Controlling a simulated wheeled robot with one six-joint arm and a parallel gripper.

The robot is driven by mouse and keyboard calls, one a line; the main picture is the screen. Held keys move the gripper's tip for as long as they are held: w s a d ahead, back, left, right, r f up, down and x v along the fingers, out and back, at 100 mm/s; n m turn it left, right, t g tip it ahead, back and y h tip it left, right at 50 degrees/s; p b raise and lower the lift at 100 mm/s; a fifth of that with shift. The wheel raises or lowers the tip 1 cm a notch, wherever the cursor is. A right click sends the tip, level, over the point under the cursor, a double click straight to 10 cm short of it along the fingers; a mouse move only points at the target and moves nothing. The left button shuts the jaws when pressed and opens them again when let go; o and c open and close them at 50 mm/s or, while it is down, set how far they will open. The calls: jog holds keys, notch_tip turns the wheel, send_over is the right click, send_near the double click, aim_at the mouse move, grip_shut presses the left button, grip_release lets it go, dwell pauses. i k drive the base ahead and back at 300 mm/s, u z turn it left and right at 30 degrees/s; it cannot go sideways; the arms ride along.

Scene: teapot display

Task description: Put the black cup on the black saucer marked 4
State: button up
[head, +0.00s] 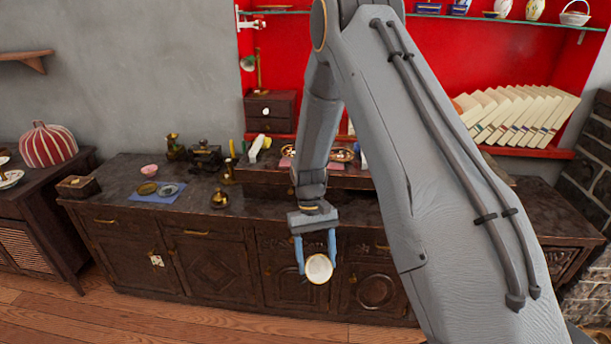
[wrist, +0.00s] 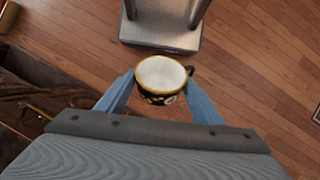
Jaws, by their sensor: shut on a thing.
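My gripper (head: 316,255) is shut on the black cup (head: 319,268), one blue finger on each side of it. The cup has a white inside, a gold rim and a patterned dark outside; its handle points right in the wrist view (wrist: 161,80). I hold it in the air in front of the cabinet doors, lower than the counter top. In the head view the cup's opening faces the camera. A saucer marked 4 cannot be made out; my arm hides part of the counter.
The dark cabinet (head: 130,210) has a blue mat (head: 157,198) with small dishes, a pink bowl (head: 150,171) and a small brass pot (head: 219,198) on top. A raised dark stand (head: 260,178) holds more ware. Shelves with books (head: 515,118) and crockery are behind. The wooden floor (head: 120,320) in front is clear.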

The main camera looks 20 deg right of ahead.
aim_at(342, 155)
jog(key=z, duration=0.15)
jog(key=k, duration=0.25)
jog(key=u, duration=1.25)
jog(key=i, duration=1.15)
jog(key=z, duration=0.5)
